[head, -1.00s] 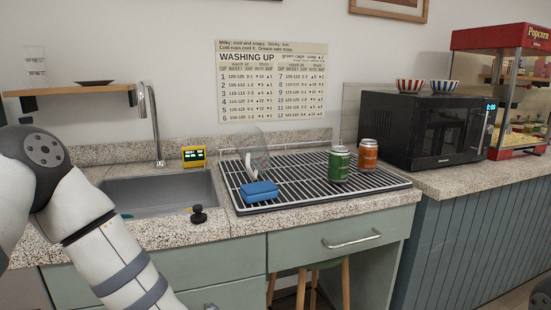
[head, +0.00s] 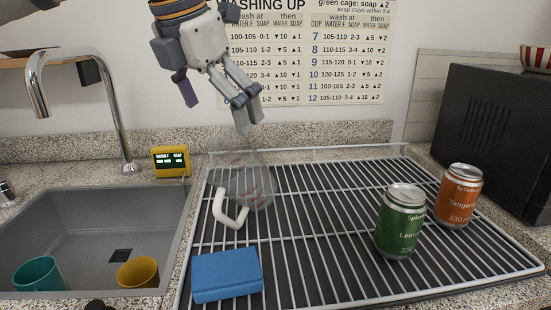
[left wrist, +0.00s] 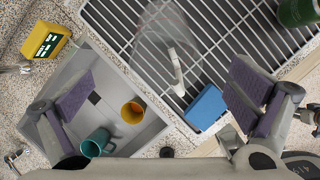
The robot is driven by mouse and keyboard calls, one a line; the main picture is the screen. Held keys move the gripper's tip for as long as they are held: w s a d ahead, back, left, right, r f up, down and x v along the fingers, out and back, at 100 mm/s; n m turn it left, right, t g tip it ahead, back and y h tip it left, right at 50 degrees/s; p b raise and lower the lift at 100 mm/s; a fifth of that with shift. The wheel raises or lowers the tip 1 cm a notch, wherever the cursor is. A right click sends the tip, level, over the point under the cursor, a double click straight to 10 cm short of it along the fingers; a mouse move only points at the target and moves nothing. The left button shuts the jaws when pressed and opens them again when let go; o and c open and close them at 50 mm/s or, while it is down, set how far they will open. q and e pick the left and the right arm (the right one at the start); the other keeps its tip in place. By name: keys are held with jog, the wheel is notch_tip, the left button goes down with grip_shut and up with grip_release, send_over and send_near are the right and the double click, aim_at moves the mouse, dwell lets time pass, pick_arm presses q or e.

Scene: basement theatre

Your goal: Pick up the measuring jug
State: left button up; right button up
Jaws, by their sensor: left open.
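The measuring jug (head: 256,184) is clear, with red markings and a white handle. It stands on the wire drying rack (head: 320,262), near its back left, the handle towards the front left. In the left wrist view the jug (left wrist: 184,45) is faint against the rack bars, its white handle (left wrist: 176,72) plainer. My left gripper (head: 217,114) is open and empty, above and behind the jug, pointing down. In the left wrist view its fingers (left wrist: 160,92) are wide apart, and the jug shows between and beyond them, untouched. My right gripper is not in view.
A blue sponge (head: 227,275), a green can (head: 400,222) and an orange can (head: 459,196) are on the rack. The sink (head: 95,215) at left holds a teal cup (head: 38,274) and a yellow cup (head: 138,272). A yellow display box (head: 171,161) and tap (head: 112,95) stand behind; a microwave (head: 495,140) is right.

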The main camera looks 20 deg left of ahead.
pick_arm(q)
send_near(237, 164)
jog(key=d+f, duration=0.1)
jog(key=f, duration=0.1)
jog(key=s+d+f, duration=0.1)
jog(key=f, duration=0.1)
jog(key=d+f, duration=0.1)
jog(key=f, duration=0.1)
jog(key=shift+s+d+f, duration=0.2)
jog(key=shift+d, duration=0.05)
jog(key=c, duration=1.3)
